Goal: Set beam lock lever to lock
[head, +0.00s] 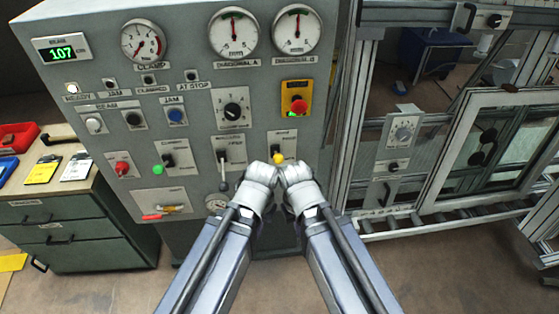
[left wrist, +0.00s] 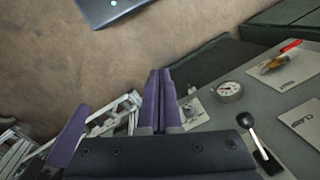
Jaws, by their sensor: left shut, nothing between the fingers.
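The grey control panel (head: 185,85) carries several levers, and their small labels are too blurred to tell which is the beam lock lever. A lever with a red handle (head: 160,214) lies at the panel's lower left; it also shows in the left wrist view (left wrist: 287,48).
A small gauge (head: 216,202) sits low on the panel, partly behind my left arm. A metal frame with a glazed door (head: 500,140) stands at the right. Open floor lies in front.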

